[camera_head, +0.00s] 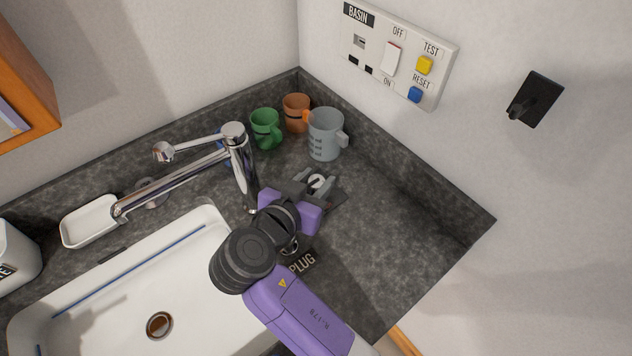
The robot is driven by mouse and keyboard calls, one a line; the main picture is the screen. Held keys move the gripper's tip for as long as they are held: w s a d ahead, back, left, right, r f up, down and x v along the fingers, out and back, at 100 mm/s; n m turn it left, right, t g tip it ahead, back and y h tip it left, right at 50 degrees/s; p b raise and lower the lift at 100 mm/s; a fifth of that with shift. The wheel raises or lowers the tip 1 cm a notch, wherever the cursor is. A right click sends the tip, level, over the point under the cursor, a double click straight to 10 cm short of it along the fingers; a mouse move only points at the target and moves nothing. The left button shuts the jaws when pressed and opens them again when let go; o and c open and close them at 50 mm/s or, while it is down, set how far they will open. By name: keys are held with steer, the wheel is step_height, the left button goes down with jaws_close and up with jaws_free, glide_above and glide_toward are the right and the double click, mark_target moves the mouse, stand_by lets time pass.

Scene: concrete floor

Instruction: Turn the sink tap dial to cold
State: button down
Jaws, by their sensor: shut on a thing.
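The chrome sink tap (236,150) stands at the back right of the white sink, its spout reaching left over the basin. A small pale round dial (318,180) sits on a dark plate (334,201) on the counter, right of the tap. My gripper (316,184) reaches over it from the front, with its grey fingers shut on the dial. The fingers and purple gripper body hide much of the dial and plate. I cannot read any cold or hot marking or the dial's setting.
A PLUG label (302,262) lies beside my wrist. A BASIN switch panel (401,52) and black wall fitting (535,99) are on the right wall. Counter to the right is clear.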

steer(key=shift+f, duration=0.15)
steer(key=c, duration=0.9)
jaws_free()
steer(key=shift+c, duration=0.2)
steer(key=shift+s+a+r, duration=0.2)
steer(key=shift+s, duration=0.05)
steer(key=shift+b+v, duration=0.45)
steer(key=shift+v, duration=3.1)
steer(key=shift+d, duration=0.1)
